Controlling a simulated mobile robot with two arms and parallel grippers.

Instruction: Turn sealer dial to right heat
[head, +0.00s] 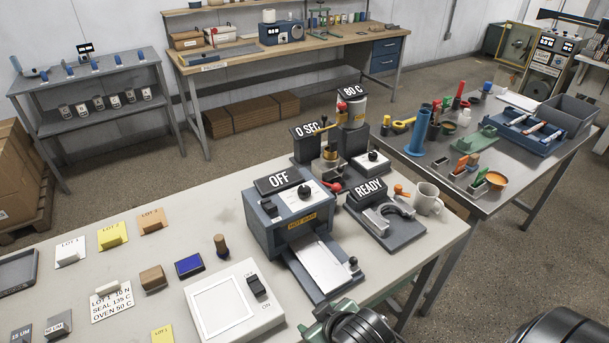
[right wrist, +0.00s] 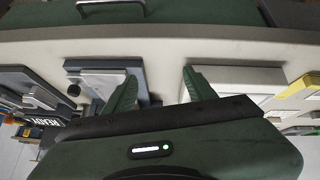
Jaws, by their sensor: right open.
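The sealer (head: 290,222) is a blue box on the near bench with a yellow label, a black switch and a display reading OFF. Its dial (head: 305,192) is a black knob on a white plate on top, too small for its setting to be read. A tray with a white sheet (head: 322,265) extends from its front. This tray also shows in the right wrist view (right wrist: 105,80). My right gripper (right wrist: 157,92) is open and empty, over the bench's front edge near the tray and the white light box (head: 235,300). My left gripper is out of view.
A card (head: 112,301) reads SEAL 135 C and OVEN 50 C. Right of the sealer stand a READY fixture (head: 385,222), a mug (head: 428,198) and a device showing 0 SEC and 80 C. A blue ink pad (head: 189,265) and a wooden-handled stamp (head: 221,245) lie left.

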